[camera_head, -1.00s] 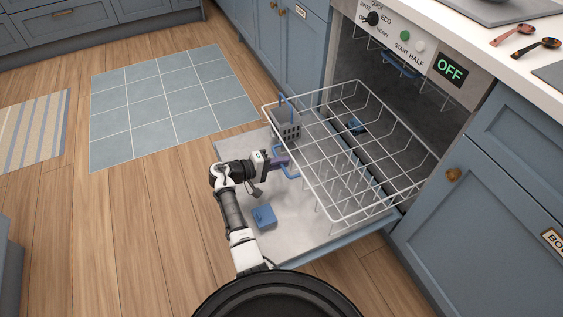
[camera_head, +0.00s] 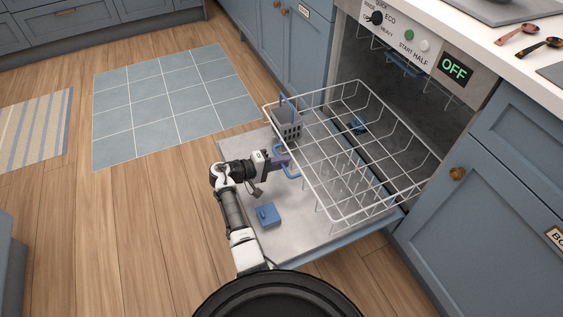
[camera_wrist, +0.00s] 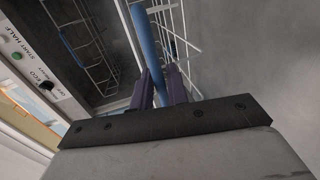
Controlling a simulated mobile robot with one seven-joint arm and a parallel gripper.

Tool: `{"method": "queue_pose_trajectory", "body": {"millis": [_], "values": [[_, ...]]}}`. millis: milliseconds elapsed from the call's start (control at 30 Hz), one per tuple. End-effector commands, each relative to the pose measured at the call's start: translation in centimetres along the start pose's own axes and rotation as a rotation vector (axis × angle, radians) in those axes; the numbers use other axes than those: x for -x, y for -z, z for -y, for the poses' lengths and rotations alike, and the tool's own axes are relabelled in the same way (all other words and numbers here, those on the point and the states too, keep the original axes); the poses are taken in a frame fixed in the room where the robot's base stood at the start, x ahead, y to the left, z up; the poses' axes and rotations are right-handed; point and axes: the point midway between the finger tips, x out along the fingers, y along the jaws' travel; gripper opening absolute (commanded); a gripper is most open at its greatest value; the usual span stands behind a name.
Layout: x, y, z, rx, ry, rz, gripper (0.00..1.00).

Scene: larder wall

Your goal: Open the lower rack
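The lower rack (camera_head: 345,217) is a white wire basket, drawn far out of the dishwasher over the lowered door. Its blue handle (camera_head: 289,174) is at the front left edge. My gripper (camera_head: 279,161) is at that handle, with purple fingers. In the wrist view the blue handle bar (camera_wrist: 145,40) passes between my fingers (camera_wrist: 158,88), which close on it from both sides. The exact contact is partly hidden by the fingers and the gripper body.
The open door (camera_head: 300,238) lies flat below the rack, with a small blue box (camera_head: 268,215) on it. A grey cutlery basket (camera_head: 287,124) sits in the rack's far corner. The upper rack's blue handle (camera_head: 403,63) shows inside the machine.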

Motion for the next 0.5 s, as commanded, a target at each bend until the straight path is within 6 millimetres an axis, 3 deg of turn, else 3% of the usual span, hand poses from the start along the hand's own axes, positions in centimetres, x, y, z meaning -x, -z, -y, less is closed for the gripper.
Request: {"method": "queue_pose_trajectory", "body": {"millis": [167, 500], "values": [[1.9, 0.1, -0.2, 0.001, 0.000, -0.004, 0.16], [9.6, 0.1, -0.1, -0.001, 0.000, -0.005, 0.16]]}}
